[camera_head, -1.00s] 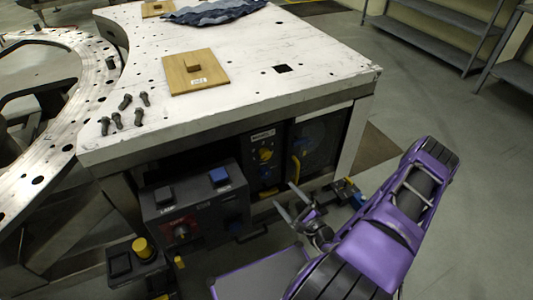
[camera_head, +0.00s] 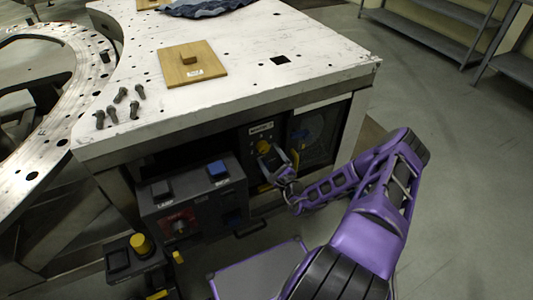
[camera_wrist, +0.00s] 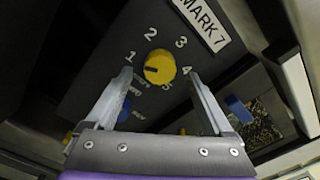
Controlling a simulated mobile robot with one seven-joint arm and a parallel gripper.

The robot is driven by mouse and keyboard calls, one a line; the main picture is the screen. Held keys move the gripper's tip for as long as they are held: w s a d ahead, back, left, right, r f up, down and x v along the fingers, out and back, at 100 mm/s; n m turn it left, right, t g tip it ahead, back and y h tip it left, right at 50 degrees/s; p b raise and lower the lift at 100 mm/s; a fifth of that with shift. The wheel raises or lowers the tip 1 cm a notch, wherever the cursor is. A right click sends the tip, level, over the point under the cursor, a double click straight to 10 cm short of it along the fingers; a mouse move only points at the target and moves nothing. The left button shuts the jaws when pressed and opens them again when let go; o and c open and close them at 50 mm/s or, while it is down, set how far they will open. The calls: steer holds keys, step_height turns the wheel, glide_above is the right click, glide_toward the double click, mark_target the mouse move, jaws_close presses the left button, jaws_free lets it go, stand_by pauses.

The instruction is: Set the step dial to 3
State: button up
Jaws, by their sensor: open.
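The step dial is a round yellow knob (camera_wrist: 159,67) on a dark panel, ringed by the numerals 1 to 5. A dark mark on the knob lies on its left side, nearest the 1 as I see it. My gripper (camera_wrist: 161,76) is open, one finger on each side of the knob in the wrist view. Whether the fingertips touch it or stay short of it I cannot tell. In the head view the yellow dial (camera_head: 263,146) shows on the panel under the table, with my gripper (camera_head: 271,156) right in front of it.
A "MARK 7" label (camera_wrist: 203,20) sits above the dial. A blue knob (camera_wrist: 238,109) is on the panel to the right. A box with a blue button (camera_head: 217,169) stands left of my gripper. The white table top (camera_head: 270,85) overhangs the panels.

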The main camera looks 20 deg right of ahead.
steer(key=shift+w, duration=1.2)
steer(key=c, duration=1.4)
